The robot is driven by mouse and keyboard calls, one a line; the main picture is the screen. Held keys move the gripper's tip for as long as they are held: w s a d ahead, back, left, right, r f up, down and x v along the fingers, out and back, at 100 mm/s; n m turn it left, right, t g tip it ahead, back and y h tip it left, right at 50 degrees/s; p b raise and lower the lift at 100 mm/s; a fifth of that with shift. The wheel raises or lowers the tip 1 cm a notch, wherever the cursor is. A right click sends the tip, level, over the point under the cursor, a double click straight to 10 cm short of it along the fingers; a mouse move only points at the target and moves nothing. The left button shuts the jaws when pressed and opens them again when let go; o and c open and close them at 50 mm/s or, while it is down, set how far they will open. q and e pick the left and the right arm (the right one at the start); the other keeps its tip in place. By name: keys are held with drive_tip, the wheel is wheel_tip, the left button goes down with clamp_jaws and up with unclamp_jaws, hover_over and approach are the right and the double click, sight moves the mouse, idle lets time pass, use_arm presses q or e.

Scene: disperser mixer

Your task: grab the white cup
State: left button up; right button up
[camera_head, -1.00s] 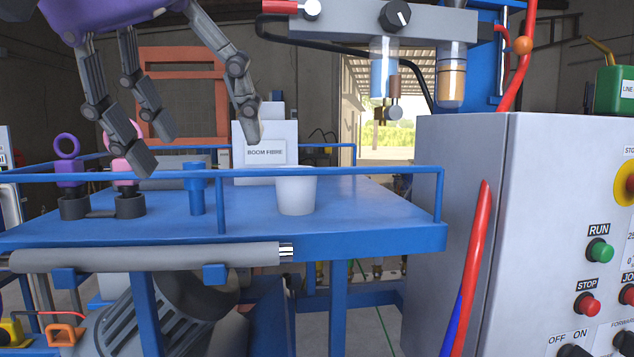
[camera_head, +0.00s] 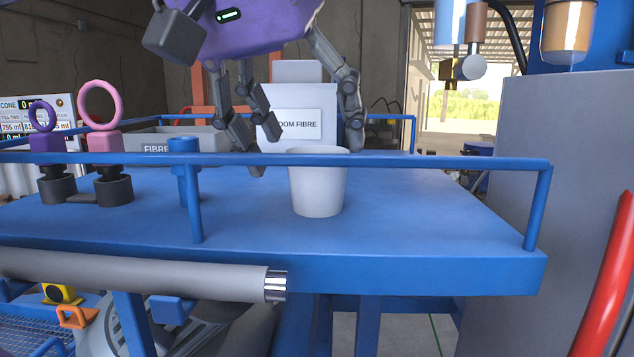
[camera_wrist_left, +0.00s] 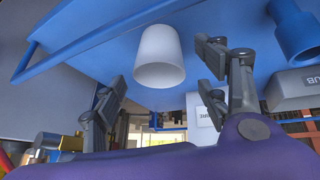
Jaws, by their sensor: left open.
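The white cup (camera_head: 317,190) stands upright on the blue platform (camera_head: 420,215), behind its front rail. My left gripper (camera_head: 305,160) is open above and behind the cup, with fingers spread to either side of it in the head view. In the left wrist view the cup (camera_wrist_left: 160,58) lies ahead, between and beyond the open fingers (camera_wrist_left: 160,85). No finger clearly touches it. My right gripper is not in view.
A blue rail (camera_head: 400,162) runs in front of the cup. A white BOOM FIBRE box (camera_head: 298,100) and a grey FIBRE bin (camera_head: 185,140) stand behind. A blue fitting (camera_head: 185,170) and pink-ringed (camera_head: 103,147) and purple-ringed (camera_head: 47,150) pieces stand left. The platform right of the cup is clear.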

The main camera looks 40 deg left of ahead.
sight(319, 180)
use_arm(q)
drive_tip(key=x, duration=0.3)
drive_tip(key=shift+w+d+f, duration=0.1)
drive_tip(key=shift+d, duration=0.05)
drive_tip(key=shift+c, duration=0.5)
drive_tip(key=c, duration=1.1)
drive_tip(key=shift+o, duration=0.2)
